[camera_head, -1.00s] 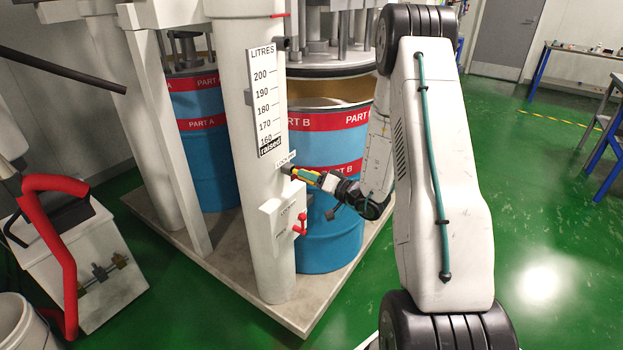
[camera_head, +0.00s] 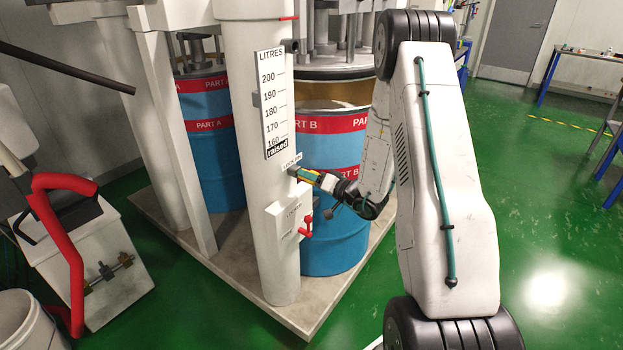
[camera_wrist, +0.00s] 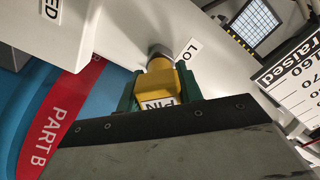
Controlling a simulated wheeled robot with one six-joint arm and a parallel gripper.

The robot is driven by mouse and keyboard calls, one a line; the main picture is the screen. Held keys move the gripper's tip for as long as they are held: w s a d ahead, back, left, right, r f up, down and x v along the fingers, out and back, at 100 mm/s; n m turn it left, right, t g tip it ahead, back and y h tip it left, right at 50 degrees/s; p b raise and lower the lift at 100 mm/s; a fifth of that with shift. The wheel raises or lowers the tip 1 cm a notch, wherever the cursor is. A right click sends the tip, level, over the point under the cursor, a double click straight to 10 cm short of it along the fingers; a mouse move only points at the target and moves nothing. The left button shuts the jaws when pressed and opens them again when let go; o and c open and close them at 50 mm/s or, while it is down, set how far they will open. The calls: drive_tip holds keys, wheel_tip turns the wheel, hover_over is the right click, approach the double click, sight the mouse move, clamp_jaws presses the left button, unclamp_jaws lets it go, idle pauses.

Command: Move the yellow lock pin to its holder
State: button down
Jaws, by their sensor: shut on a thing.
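The yellow lock pin (camera_wrist: 158,84), lettered "PIN", is between the green fingers of my gripper (camera_wrist: 156,92) in the wrist view. Its far end meets a grey metal collar (camera_wrist: 160,51) on the white column; how deep it sits there cannot be told. In the head view my gripper (camera_head: 309,176) is shut on the pin at the right side of the white column (camera_head: 262,210), beside the partly covered "LOCK PIN" label (camera_head: 290,161). I cannot make out an empty pin holder for certain.
A red lever (camera_head: 305,225) on a white box (camera_head: 284,228) is just below my gripper. The blue Part B drum (camera_head: 335,240) stands behind it. A litre scale (camera_head: 273,105) is above. Green floor is free at right.

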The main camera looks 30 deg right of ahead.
drive_tip(key=shift+w+a, duration=0.1)
drive_tip(key=shift+w, duration=0.15)
drive_tip(key=c, duration=0.9)
unclamp_jaws()
drive_tip(key=shift+o, duration=0.2)
drive_tip(key=v, duration=0.7)
drive_tip(key=shift+s, duration=0.3)
